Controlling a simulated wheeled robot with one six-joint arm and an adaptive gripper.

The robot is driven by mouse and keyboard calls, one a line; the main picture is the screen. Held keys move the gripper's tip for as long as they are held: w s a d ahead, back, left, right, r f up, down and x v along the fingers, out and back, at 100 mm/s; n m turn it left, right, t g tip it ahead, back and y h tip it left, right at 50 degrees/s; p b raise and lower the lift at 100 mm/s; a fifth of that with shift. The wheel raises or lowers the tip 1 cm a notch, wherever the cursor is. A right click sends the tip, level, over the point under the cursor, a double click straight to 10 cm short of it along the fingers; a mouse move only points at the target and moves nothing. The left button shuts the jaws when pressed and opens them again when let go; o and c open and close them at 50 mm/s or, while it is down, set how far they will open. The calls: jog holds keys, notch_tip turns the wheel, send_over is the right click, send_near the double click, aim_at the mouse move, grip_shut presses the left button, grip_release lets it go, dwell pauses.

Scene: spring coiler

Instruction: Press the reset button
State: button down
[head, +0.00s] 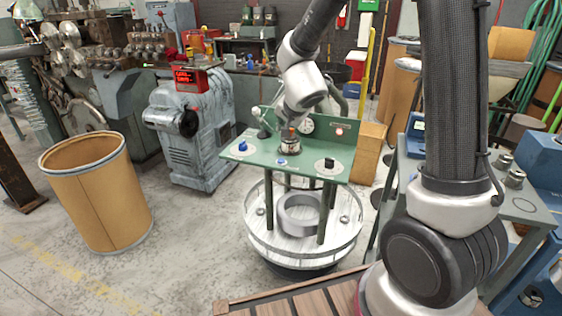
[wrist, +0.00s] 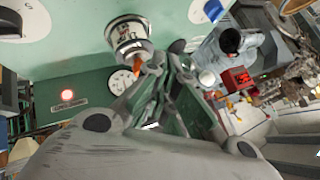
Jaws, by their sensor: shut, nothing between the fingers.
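A green control panel (head: 262,163) carries the controls, and no label is readable as reset. A small blue button (head: 281,162) sits at its front middle. A blue knob (head: 242,147) is on the left and a black knob (head: 328,162) on the right. A glowing red button or lamp (head: 339,131) is on the upright back plate; it also shows in the wrist view (wrist: 68,95) beside a small plate. My gripper (wrist: 167,62) is shut and empty, close to an orange-topped cylinder (wrist: 130,40) at the panel's middle. I cannot tell whether they touch.
A round gauge (head: 307,124) is on the back plate near my gripper. The panel stands on legs over a round white base (head: 262,240). A machine with a red display (head: 190,78) and a tan drum (head: 98,195) stand left, with clear floor between.

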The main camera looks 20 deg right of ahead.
aim_at(284, 160)
jog(key=shift+f, duration=4.2)
jog(key=shift+f, duration=0.45)
jog(key=shift+f, duration=0.35)
jog(key=shift+r, duration=0.8)
jog(key=shift+r, duration=2.5)
